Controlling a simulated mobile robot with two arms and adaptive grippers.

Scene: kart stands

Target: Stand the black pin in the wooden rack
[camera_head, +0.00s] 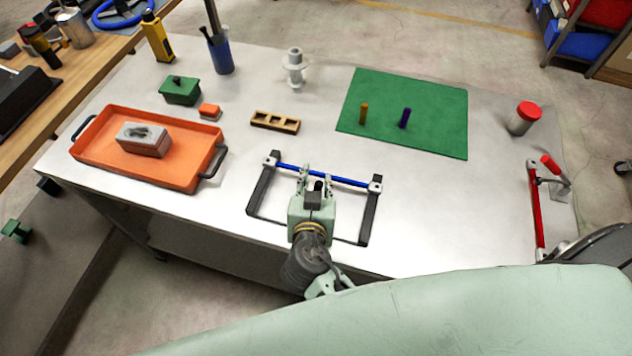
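The wooden rack (275,122) is a small light-wood block with several square openings, lying near the middle of the table. It looks empty. My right gripper (316,178) is over the table's front part, in front of the rack and to its right. Its two fingers stand apart, close to a blue bar. A small dark shape shows low between the fingers; I cannot tell whether it is the black pin or part of the gripper. I see no black pin clearly elsewhere. My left gripper is not in view.
A blue-barred frame (262,192) surrounds my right gripper. An orange tray (95,150) with a grey block stands left. A white spool (294,68) stands behind the rack.

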